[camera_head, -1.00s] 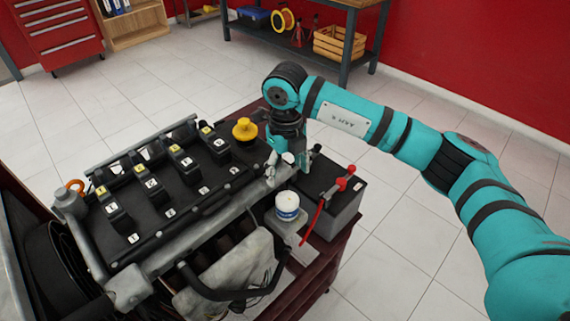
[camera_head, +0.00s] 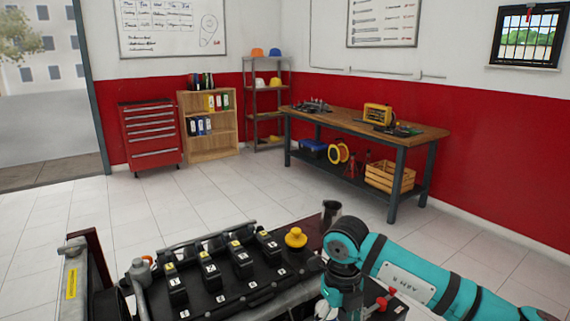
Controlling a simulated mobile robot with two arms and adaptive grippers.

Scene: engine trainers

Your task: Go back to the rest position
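My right arm (camera_head: 420,284) is teal and comes in from the lower right. My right gripper (camera_head: 342,292) points down beside the right end of the engine, near the battery's red clamp. Its fingertips are too low and small in the picture to tell whether they are open or shut. My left gripper is not in view. The engine trainer (camera_head: 222,276) fills the lower middle, with numbered black coils and a yellow cap (camera_head: 295,238) on top.
A wooden workbench (camera_head: 365,123) stands at the back right, with a crate under it. A red tool cabinet (camera_head: 150,134), a bookcase (camera_head: 209,122) and a shelf with helmets (camera_head: 266,95) line the back wall. The tiled floor (camera_head: 200,205) between is clear.

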